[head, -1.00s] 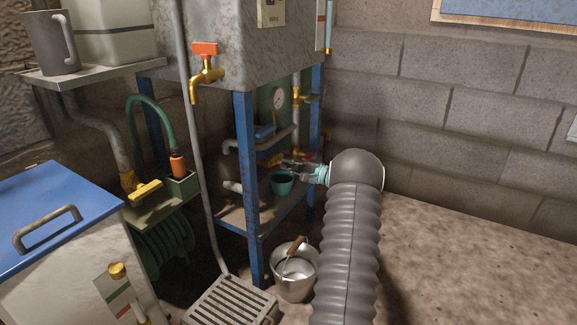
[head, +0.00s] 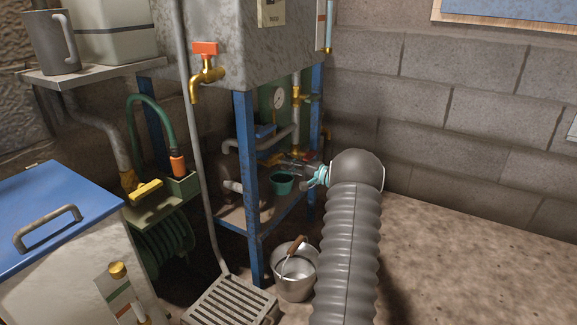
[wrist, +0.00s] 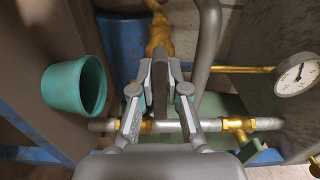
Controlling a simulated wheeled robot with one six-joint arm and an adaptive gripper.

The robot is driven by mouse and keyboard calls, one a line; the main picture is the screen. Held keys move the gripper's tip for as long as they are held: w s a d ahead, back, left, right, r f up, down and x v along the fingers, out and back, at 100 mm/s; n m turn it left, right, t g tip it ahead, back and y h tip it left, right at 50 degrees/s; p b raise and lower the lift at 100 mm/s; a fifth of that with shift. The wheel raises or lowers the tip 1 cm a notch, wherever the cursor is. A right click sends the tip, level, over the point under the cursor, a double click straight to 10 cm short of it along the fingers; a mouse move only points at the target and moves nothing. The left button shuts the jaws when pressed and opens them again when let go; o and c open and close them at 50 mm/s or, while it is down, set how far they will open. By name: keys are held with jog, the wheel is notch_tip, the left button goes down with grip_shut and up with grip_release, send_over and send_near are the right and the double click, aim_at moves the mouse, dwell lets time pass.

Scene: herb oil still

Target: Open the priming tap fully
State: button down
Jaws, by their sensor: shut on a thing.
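My gripper (wrist: 160,75) is shut on a dark, flat, lever-like piece (wrist: 160,95) that shows between its two fingers in the wrist view. A brass fitting (wrist: 158,38) lies just beyond the fingertips, in line with that piece. The piece looks like the priming tap's handle, but its joint to the brass is partly hidden by the fingers. In the head view my gripper (head: 296,167) reaches in from the right among the pipes under the tank, and the tap there is too small to make out.
A teal cup (wrist: 75,87) stands left of my fingers, close by. A grey pipe with brass fittings (wrist: 238,124) crosses beneath the gripper, and a gauge (wrist: 297,75) is at right. Blue frame legs (head: 248,190) and a metal bucket (head: 295,270) are near my arm.

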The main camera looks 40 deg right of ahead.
jog(key=c, duration=1.2)
grip_release()
jog(key=shift+s, duration=0.15)
jog(key=v, duration=1.1)
jog(key=shift+s+d+f, duration=0.1)
jog(key=shift+s+d, duration=0.1)
jog(key=shift+s, duration=0.15)
